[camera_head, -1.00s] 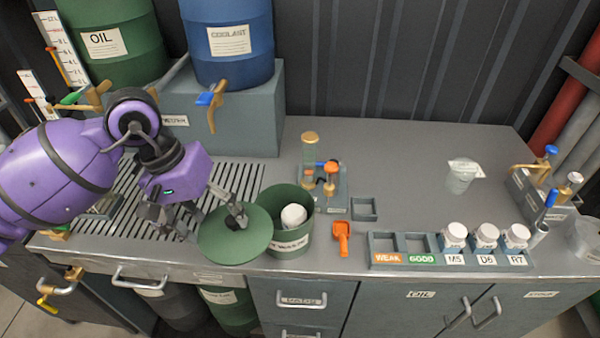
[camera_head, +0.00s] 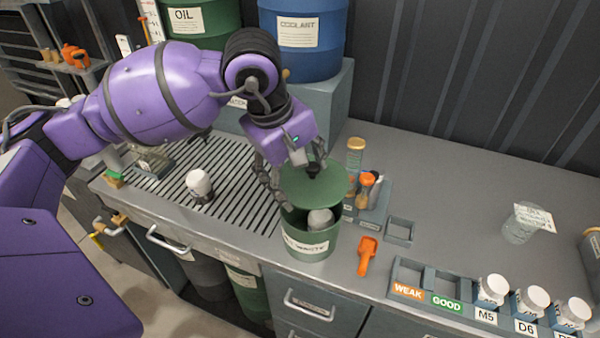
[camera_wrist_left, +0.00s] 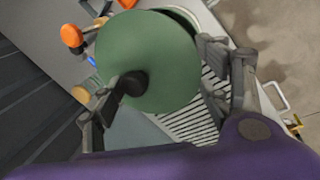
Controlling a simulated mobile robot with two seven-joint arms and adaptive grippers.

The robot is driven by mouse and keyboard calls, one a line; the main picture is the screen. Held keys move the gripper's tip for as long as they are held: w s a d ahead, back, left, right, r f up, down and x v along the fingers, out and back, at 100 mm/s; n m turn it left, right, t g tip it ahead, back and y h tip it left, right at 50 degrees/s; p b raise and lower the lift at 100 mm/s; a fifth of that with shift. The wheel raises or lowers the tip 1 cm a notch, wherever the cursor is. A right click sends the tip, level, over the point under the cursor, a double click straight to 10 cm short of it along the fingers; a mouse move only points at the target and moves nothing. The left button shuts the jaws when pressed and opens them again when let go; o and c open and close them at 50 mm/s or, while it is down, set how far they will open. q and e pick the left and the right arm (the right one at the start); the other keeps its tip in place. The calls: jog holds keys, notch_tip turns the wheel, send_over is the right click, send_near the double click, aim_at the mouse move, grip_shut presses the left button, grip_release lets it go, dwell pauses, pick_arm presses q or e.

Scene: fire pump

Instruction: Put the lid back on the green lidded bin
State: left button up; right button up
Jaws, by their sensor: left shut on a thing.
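The green bin (camera_head: 309,246) stands on the bench near its front edge, with a white label and a white, round-topped item (camera_head: 320,218) inside. The round green lid (camera_head: 318,190) is above the bin's back part, tilted, with the front of the opening uncovered. My left gripper (camera_head: 312,170) is shut on the lid's dark knob. In the left wrist view the lid (camera_wrist_left: 150,55) fills the middle, and the fingers (camera_wrist_left: 165,95) are around it. Whether the lid touches the rim is hard to tell. My right gripper is not in view.
An orange scoop (camera_head: 367,254) lies right of the bin. A small stand (camera_head: 375,195) with an amber-topped part is close behind it. A slotted tray (camera_head: 447,290) with white-capped jars is at right. A white-capped jar (camera_head: 200,184) stands on the drain grille at left.

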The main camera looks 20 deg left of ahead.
aim_at(296, 187)
pick_arm(q)
jog(key=shift+f, duration=0.3)
jog(key=shift+f+b, duration=0.95)
jog(key=shift+f, duration=1.4)
jog(key=shift+f+b, duration=0.3)
jog(key=shift+f, duration=0.25)
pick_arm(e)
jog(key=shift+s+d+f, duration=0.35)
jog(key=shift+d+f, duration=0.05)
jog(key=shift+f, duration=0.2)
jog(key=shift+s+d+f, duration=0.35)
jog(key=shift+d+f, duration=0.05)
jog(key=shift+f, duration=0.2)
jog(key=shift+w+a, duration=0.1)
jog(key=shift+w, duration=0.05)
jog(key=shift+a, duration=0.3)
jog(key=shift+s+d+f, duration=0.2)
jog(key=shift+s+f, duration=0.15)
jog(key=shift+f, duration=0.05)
pick_arm(q)
jog(key=shift+d, duration=0.1)
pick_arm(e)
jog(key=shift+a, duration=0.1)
pick_arm(q)
jog(key=shift+f+b, duration=0.1)
jog(key=shift+b, duration=0.3)
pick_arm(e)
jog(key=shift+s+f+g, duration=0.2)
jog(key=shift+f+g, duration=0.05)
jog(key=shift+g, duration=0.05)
